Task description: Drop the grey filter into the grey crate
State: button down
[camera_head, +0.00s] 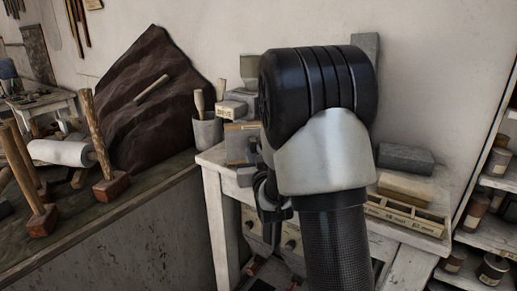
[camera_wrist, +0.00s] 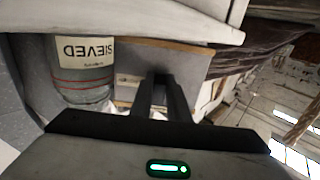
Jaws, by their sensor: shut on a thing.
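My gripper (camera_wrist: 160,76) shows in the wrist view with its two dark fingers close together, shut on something. A grey flat piece with a brown edge (camera_wrist: 190,60) lies at the fingertips. It looks like the grey filter, though the fingers cover where they meet it. In the head view a grey brown-edged piece (camera_head: 240,146) shows just left of my arm, above the white table. My arm hides the fingertips there. I cannot make out the grey crate for certain in either view.
A jar labelled SIEVED (camera_wrist: 84,72) stands close beside the fingers. The white table (camera_head: 213,165) also bears a grey block (camera_head: 405,158) and a compartment tray (camera_head: 407,216). A brush pot (camera_head: 207,132) stands left, and shelves (camera_head: 490,230) stand right.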

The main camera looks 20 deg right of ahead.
jog(key=shift+w+d+r+p, duration=0.1)
jog(key=shift+w+d+p, duration=0.3)
jog(key=shift+w+d, duration=0.7)
jog(key=shift+s+f, duration=0.25)
jog(key=shift+f, duration=0.1)
jog(key=shift+f, duration=0.25)
jog(key=c, duration=1.7)
grip_release()
